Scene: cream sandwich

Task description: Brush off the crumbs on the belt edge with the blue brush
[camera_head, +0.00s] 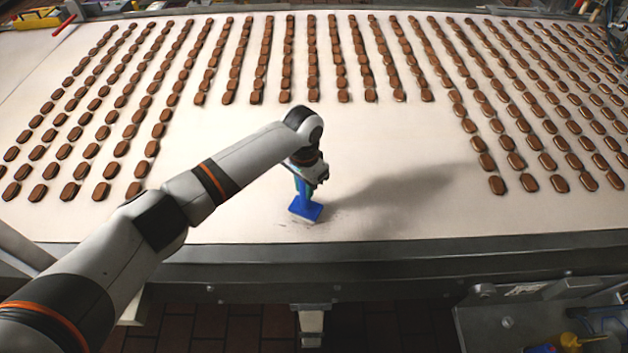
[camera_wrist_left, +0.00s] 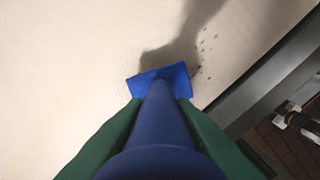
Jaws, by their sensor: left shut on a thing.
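The blue brush (camera_head: 306,209) is at the near part of the pale belt, close to its front edge. My left gripper (camera_head: 305,186) is shut on its handle and holds it with the head down at the belt surface. In the left wrist view the blue brush (camera_wrist_left: 160,85) shows between my green fingers, its head spread flat ahead. Dark crumbs (camera_wrist_left: 203,52) lie on the belt beside the head, between it and the metal edge. Small crumbs (camera_head: 325,219) also show beside the brush in the head view. The bristles are hidden under the head. My right gripper is out of view.
Rows of brown cookies (camera_head: 312,60) fill the far belt and both sides. The near middle of the belt (camera_head: 400,215) is bare. A dark metal rail (camera_head: 400,262) runs along the front edge. A grey tray (camera_head: 520,318) with tools stands at lower right.

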